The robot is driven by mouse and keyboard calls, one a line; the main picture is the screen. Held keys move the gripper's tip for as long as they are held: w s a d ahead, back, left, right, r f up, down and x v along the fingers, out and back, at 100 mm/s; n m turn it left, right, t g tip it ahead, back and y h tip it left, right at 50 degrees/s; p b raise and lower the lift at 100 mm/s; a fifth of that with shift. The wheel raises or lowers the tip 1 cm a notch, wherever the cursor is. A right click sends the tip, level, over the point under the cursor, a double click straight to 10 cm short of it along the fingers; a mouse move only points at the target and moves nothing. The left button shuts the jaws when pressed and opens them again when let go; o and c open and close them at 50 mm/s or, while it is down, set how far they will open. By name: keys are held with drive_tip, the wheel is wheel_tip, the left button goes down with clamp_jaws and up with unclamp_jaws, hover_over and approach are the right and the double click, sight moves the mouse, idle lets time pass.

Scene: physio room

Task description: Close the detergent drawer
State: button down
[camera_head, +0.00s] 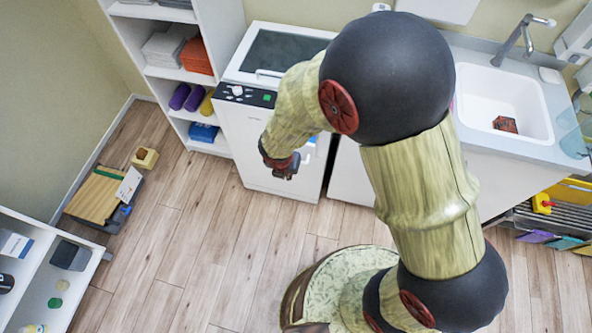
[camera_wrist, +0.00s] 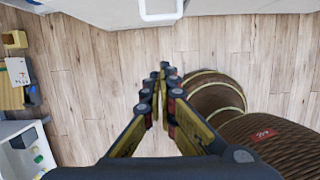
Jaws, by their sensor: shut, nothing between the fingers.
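A white top-loading appliance (camera_head: 262,150) stands against the back wall, with a dark lid window and a dark control strip (camera_head: 245,94) along its upper front edge. I cannot make out the detergent drawer for certain in the head view; my arm covers part of the appliance's front. In the wrist view a white loop-shaped handle (camera_wrist: 161,14) sticks out from a pale front at the top edge; I cannot tell whether it belongs to the drawer. My gripper (camera_head: 287,173) is in front of the appliance. In the wrist view its fingers (camera_wrist: 163,70) are together and empty, apart from the handle.
A shelf unit (camera_head: 160,72) with towels and rolls stands left of the appliance. A counter with a white sink (camera_head: 505,105) is to the right. The wooden floor (camera_head: 190,245) between is clear.

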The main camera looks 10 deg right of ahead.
drive_tip(key=b+x, duration=0.6)
drive_tip(key=x, duration=0.5)
drive_tip(key=shift+w+d+r+p, duration=0.1)
drive_tip(key=shift+w+d+r, duration=0.2)
drive_tip(key=shift+w, duration=0.25)
drive_tip(key=shift+w+d+r+p, duration=0.2)
drive_tip(key=shift+w+r, duration=0.15)
drive_tip(key=shift+w, duration=0.25)
drive_tip(key=shift+w+d+r+p, duration=0.1)
drive_tip(key=shift+w+d+r, duration=0.15)
drive_tip(key=shift+w, duration=0.3)
drive_tip(key=shift+w+d+p, duration=0.45)
drive_tip(key=shift+w+p, duration=0.7)
drive_tip(key=shift+w, duration=0.15)
drive_tip(key=shift+w+d+p, duration=0.5)
drive_tip(key=shift+w+p, duration=0.7)
drive_tip(key=shift+w, duration=0.15)
drive_tip(key=shift+w+d+p, duration=0.45)
drive_tip(key=shift+w+p, duration=0.7)
drive_tip(key=shift+w, duration=0.15)
drive_tip(key=shift+r, duration=0.1)
